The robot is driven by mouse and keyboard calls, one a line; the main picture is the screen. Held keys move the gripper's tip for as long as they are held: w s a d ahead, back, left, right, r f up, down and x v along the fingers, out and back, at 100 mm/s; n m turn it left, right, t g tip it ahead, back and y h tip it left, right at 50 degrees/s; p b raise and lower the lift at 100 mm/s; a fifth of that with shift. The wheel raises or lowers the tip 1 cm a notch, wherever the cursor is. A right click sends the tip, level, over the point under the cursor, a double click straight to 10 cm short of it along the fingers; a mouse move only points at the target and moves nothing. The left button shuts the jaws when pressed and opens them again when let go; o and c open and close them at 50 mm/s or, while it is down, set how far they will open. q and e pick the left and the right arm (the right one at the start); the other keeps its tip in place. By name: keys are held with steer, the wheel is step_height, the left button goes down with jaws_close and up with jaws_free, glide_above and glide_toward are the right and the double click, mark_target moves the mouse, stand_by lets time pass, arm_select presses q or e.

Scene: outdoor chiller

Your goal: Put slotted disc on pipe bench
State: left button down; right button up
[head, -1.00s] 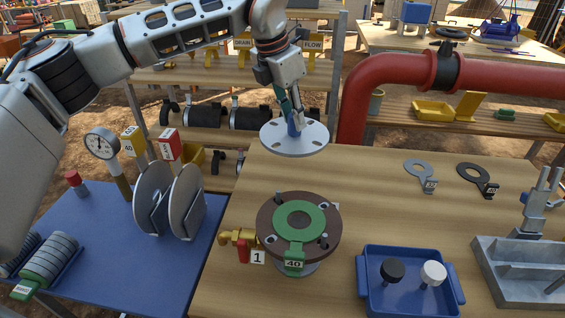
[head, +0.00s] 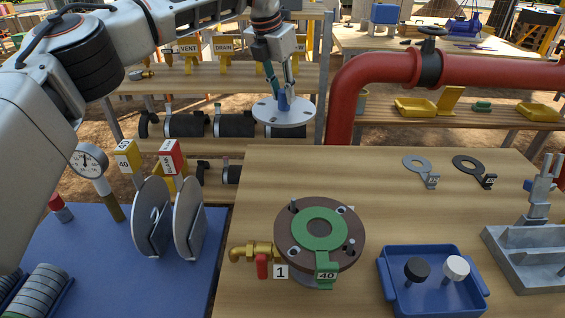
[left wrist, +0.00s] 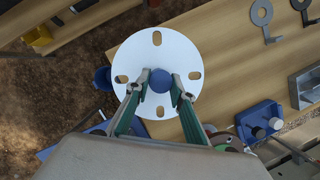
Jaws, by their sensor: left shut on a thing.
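The slotted disc (head: 284,113) is a pale grey round plate with slots near its rim and a blue knob at its centre. My left gripper (head: 284,100) is shut on the blue knob and holds the disc level in the air, beyond the bench's far left corner. In the left wrist view, the fingers (left wrist: 161,82) close on the knob above the disc (left wrist: 157,50). The pipe bench (head: 385,225) is the wooden table on the right, carrying a brown flange (head: 348,248) with a green ring on top. My right gripper does not show.
A blue tray (head: 392,298) with black and white knobs, a grey metal fixture (head: 545,262) and two flat tagged rings sit on the bench. A red pipe (head: 345,100) rises behind it. A blue table (head: 190,285) with upright discs stands left. The bench's middle is clear.

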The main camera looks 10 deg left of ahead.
mark_target(272, 116)
arm_select(q)
step_height(272, 116, down, 19)
steer(key=shift+r+b, duration=0.1)
steer(key=shift+b, duration=0.2)
stand_by(0.3)
steer(key=shift+f, duration=0.2)
steer(key=c, duration=1.8)
jaws_free()
steer(key=shift+f, duration=0.1)
steer(key=shift+o, duration=0.2)
steer(key=v, duration=1.2)
steer(key=shift+s+a, duration=0.1)
